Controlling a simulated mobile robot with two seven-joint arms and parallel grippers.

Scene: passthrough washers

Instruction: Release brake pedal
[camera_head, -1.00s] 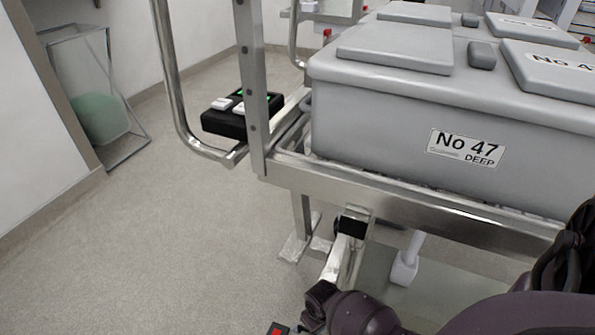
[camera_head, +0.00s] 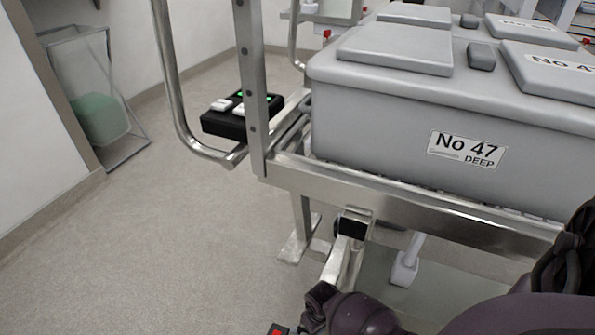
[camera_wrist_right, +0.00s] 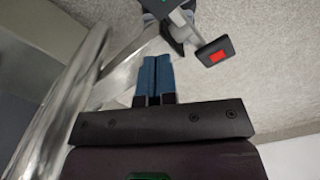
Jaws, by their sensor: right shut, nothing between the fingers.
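A black brake pedal with a red square shows in the right wrist view (camera_wrist_right: 214,52); its tip also shows at the bottom edge of the head view (camera_head: 278,330). It joins a grey metal bracket on the caster assembly of the cart (camera_head: 350,228). My right gripper (camera_wrist_right: 153,62) is shut and empty, its blue fingertips side by side. In the wrist picture the tips lie left of the red-marked pedal, with a visible gap, and just below a dark part with a green mark (camera_wrist_right: 165,4). Contact there cannot be told. My left gripper is out of view.
The metal cart carries a large grey bin labelled No 47 (camera_head: 400,115). A black box with green lights (camera_head: 226,122) sits by the cart's handle (camera_head: 183,110). A clear-sided stand (camera_head: 92,95) is at left. The floor on the left is open.

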